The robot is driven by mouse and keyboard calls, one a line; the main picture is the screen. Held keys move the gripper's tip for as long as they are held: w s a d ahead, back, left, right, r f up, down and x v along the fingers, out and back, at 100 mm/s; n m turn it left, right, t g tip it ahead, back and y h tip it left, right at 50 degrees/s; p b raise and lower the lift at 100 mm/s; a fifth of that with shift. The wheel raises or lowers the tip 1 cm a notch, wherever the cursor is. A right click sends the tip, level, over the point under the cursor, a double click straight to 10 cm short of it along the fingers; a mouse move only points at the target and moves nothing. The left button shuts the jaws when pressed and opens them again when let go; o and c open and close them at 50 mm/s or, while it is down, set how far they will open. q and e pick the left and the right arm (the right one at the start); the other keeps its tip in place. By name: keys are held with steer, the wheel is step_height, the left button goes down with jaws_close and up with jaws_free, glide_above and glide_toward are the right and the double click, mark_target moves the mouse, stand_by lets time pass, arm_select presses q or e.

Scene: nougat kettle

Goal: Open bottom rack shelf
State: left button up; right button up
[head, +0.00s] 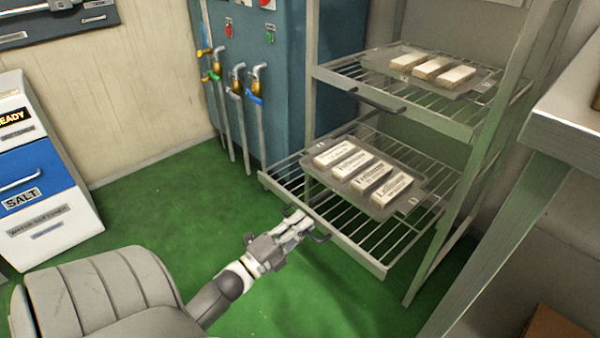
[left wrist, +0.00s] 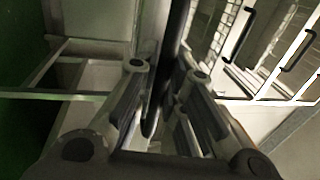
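The bottom rack shelf (head: 350,243) is a wire shelf that stands out from the rack, further forward than the shelf above it. A tray (head: 407,206) with several wrapped bars lies on it. The shelf's dark front handle (head: 320,238) is partly hidden by my left gripper (head: 303,223). In the left wrist view, a dark bar, seemingly this handle (left wrist: 172,45), runs between the fingers of my left gripper (left wrist: 165,85), which look closed on it. My right gripper is in neither view.
An upper wire shelf (head: 425,105) with its own dark handle (head: 378,100) holds another tray of bars. A rack post (head: 470,170) and a grey table (head: 565,130) stand at the right. A blue cabinet (head: 285,70) with pipes stands behind. Green floor (head: 150,200) is clear at left.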

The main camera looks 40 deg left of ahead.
arm_select(q)
steer(key=o, duration=0.4)
steer(key=shift+c, duration=0.2)
steer(key=d+v, duration=0.1)
steer(key=v, duration=1.1)
steer(key=shift+a, duration=0.45)
steer(key=shift+r, duration=0.1)
